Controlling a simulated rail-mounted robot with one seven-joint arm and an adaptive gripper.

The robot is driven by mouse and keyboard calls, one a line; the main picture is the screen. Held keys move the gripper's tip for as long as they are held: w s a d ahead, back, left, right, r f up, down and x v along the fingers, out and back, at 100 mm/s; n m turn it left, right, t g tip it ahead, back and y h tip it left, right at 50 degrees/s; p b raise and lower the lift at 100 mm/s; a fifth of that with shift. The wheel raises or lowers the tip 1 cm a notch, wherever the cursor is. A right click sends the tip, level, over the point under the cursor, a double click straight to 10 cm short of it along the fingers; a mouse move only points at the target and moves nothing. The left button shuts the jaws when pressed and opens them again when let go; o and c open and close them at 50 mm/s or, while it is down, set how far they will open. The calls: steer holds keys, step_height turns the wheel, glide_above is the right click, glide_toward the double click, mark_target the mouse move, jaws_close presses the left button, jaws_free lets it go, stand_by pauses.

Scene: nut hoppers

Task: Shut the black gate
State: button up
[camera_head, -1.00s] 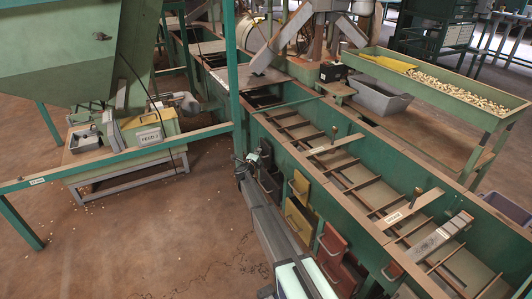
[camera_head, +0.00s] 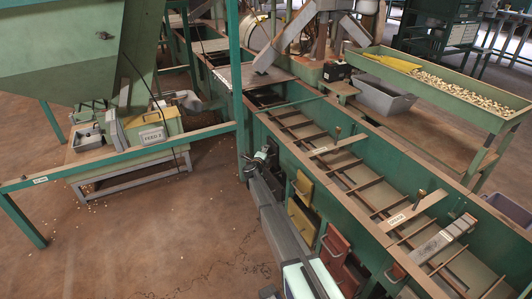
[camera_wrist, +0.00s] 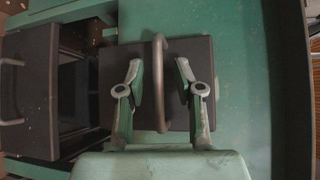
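The black gate (camera_wrist: 199,52) is a dark panel with a curved grey bar handle (camera_wrist: 160,82), seen close up in the wrist view on a green wall. My gripper (camera_wrist: 159,80) is open, with one finger on each side of the handle and a visible gap on both sides. I cannot tell how deep the fingertips reach past the bar. In the head view my gripper (camera_head: 264,157) is at the front wall of the green trough, and my arm and gripper hide most of the black gate there.
A second dark panel with a handle (camera_wrist: 25,88) stands beside a dark opening (camera_wrist: 82,95) at the wrist view's left. In the head view a yellow gate (camera_head: 301,222) and red gates (camera_head: 334,240) line the trough wall. A green rail (camera_head: 110,158) crosses on the left.

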steer(key=v, duration=1.2)
steer(key=shift+f, duration=0.1)
